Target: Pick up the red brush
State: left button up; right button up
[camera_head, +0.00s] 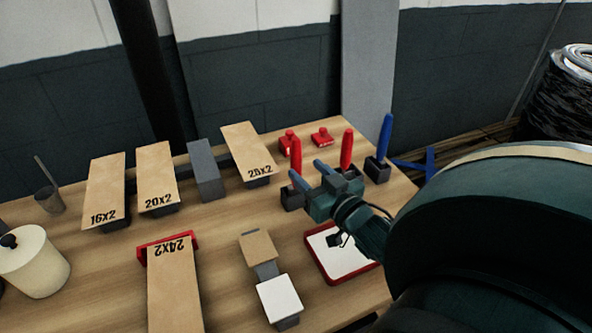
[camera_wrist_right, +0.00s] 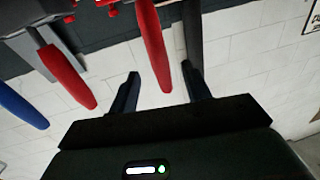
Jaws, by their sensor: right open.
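Two upright red handles stand at the back right of the table in the head view: a left red brush (camera_head: 296,155) and a right red handle (camera_head: 347,150). My right gripper (camera_head: 311,174) is open in front of them, its fingers pointing toward the back. In the right wrist view, a red handle (camera_wrist_right: 153,48) shows between the two spread fingers of my gripper (camera_wrist_right: 160,90), with gaps on both sides; it appears to be the left one. The other red handle (camera_wrist_right: 68,78) is outside the fingers. The bristles cannot be made out. My left gripper is not in view.
A blue handle (camera_head: 385,136) stands in a dark holder right of the red ones. A red-rimmed white tray (camera_head: 316,262) lies below my right arm. Boxes marked with sizes (camera_head: 170,290), red blocks (camera_head: 322,138) and a cream canister (camera_head: 36,264) are on the table.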

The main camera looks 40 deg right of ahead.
aim_at(300, 163)
jog(key=shift+w+d+p, duration=0.2)
jog(key=shift+w+d, duration=0.05)
jog(key=shift+w, duration=1.15)
jog(key=shift+w+d+p, duration=0.15)
jog(key=shift+w+d, duration=0.05)
jog(key=shift+w, duration=1.15)
jog(key=shift+c, duration=0.2)
jog(key=c, duration=1)
grip_shut()
